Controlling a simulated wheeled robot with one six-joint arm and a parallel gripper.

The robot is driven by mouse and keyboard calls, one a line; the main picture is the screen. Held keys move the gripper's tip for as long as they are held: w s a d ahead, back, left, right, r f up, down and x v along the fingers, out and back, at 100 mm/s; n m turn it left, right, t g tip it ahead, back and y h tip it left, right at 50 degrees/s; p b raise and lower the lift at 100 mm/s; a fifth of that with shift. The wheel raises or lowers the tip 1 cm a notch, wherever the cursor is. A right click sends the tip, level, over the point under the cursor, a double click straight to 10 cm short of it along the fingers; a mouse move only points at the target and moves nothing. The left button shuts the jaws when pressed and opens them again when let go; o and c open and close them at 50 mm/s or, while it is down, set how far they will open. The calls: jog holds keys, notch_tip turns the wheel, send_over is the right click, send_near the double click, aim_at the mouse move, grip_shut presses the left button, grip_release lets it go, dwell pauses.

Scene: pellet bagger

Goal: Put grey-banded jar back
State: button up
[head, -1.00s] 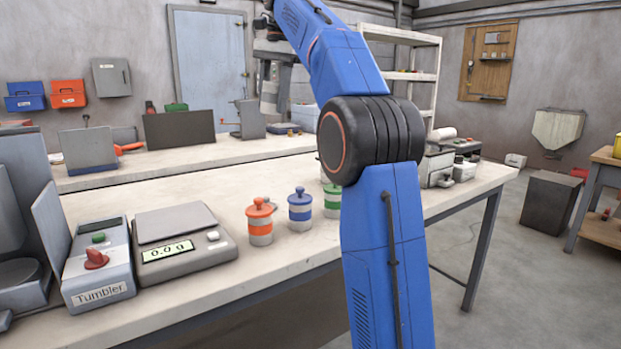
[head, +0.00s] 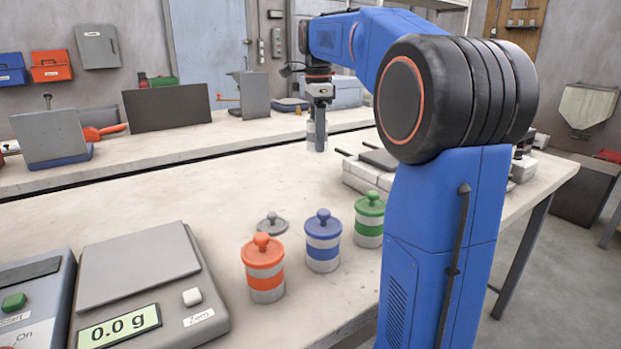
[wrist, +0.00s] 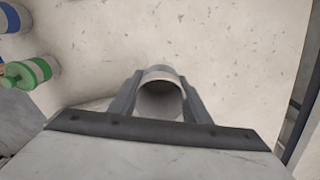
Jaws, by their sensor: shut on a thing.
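My gripper (head: 317,140) is over the far part of the bench, pointing down. In the wrist view its two fingers are shut on an open, pale grey jar (wrist: 160,98), one on each side. I see into the jar's mouth and it has no lid on. A loose grey lid (head: 272,225) with a knob lies on the bench, behind the orange-banded jar (head: 263,270) and the blue-banded jar (head: 323,242).
The green-banded jar (head: 369,220) stands right of the blue one, close to my arm. A scale (head: 140,275) reading 0.0 g is at the front left. White blocks with a dark plate (head: 380,160) lie right of the gripper. The bench between lid and gripper is clear.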

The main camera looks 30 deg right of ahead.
aim_at(317, 183)
jog(key=shift+f, duration=5)
jog(key=shift+f, duration=0.15)
jog(key=o, duration=1.4)
notch_tip(317, 183, up, 12)
jog(key=shift+r, duration=0.15)
